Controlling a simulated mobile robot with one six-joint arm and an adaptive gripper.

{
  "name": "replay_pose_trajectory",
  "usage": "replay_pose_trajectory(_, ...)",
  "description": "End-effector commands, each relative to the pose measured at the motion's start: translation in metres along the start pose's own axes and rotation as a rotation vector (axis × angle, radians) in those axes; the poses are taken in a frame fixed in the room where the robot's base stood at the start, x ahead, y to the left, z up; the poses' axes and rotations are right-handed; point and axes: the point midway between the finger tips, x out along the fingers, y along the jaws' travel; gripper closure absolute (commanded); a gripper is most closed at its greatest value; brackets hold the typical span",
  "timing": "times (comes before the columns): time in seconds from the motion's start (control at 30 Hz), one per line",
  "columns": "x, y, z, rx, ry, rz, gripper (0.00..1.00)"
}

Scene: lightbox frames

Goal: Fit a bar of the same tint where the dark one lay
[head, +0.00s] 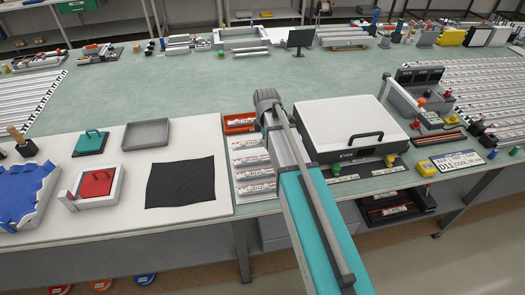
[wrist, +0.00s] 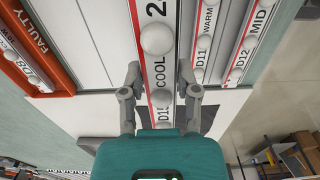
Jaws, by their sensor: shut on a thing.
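In the wrist view my gripper (wrist: 158,78) has its two fingers on either side of a white bar marked COOL (wrist: 157,40), with round white knobs along it, and is shut on it. Other bars lie to the right, one marked WARM (wrist: 203,42) and one marked MID (wrist: 248,45). A red tray marked FAULTY (wrist: 48,62) at the left holds a bar (wrist: 22,66). In the head view the white lightbox (head: 345,120) has its lid down, with a dark handle at the front. My arm hides the gripper there.
The bar rack (head: 250,160) is left of my arm, below the red tray (head: 238,123). A black cloth (head: 180,183) and a grey tray (head: 146,134) lie further left.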

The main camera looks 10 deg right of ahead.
Motion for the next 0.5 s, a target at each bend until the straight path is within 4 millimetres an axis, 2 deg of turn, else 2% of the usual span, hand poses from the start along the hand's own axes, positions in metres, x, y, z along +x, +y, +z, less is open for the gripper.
replay_pose_trajectory(0.03, 0.008, 0.014, 0.0, 0.0, 0.0, 0.0, 1.0)
replay_pose_trajectory(0.1, 0.013, 0.026, 0.0, 0.0, 0.0, 0.0, 1.0)
replay_pose_trajectory(0.5, 0.051, 0.052, -0.001, -0.001, 0.0, 0.0, 1.0)
